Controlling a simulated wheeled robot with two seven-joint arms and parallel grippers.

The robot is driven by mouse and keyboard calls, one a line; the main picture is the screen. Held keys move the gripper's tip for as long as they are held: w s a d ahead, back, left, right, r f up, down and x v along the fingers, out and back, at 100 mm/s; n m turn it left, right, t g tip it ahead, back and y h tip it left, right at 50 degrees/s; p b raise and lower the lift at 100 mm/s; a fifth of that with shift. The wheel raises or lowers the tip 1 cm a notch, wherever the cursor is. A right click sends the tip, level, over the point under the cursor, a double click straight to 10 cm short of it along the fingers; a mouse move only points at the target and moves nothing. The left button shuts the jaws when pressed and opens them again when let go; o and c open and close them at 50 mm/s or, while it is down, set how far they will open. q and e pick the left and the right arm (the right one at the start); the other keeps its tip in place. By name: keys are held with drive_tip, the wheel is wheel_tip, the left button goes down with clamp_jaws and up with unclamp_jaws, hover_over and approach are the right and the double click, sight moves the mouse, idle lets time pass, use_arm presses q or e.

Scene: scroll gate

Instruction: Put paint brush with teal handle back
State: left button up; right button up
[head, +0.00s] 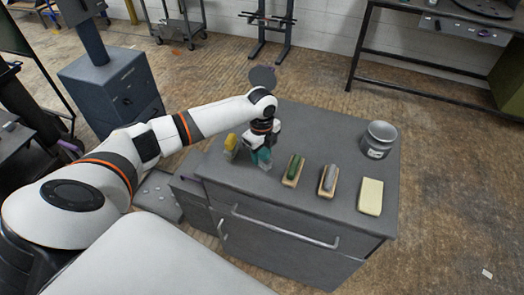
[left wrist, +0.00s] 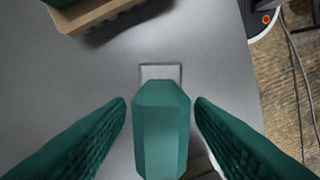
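The teal brush handle (left wrist: 161,130) is a faceted block in the left wrist view, between the two fingers of my left gripper (left wrist: 160,108). A narrow gap shows on each side of it, so the fingers look open around it rather than pressed on it. In the head view my left gripper (head: 262,157) points down at the far left part of the grey cabinet top (head: 300,125). The arm and teal fingers make the handle hard to tell apart there. The brush's lower part is mostly hidden. My right gripper is not in view.
A yellow item (head: 231,143) stands just left of the gripper. To its right lie a green-topped brush (head: 293,169), a grey-topped brush (head: 328,180) and a cream block (head: 371,196). A metal can (head: 380,138) stands at the right. A pale square outline (left wrist: 160,67) shows beyond the handle.

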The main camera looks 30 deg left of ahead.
use_arm(q)
drive_tip(key=shift+r, duration=0.5)
wheel_tip(320, 180, up, 11)
drive_tip(key=b, duration=0.2)
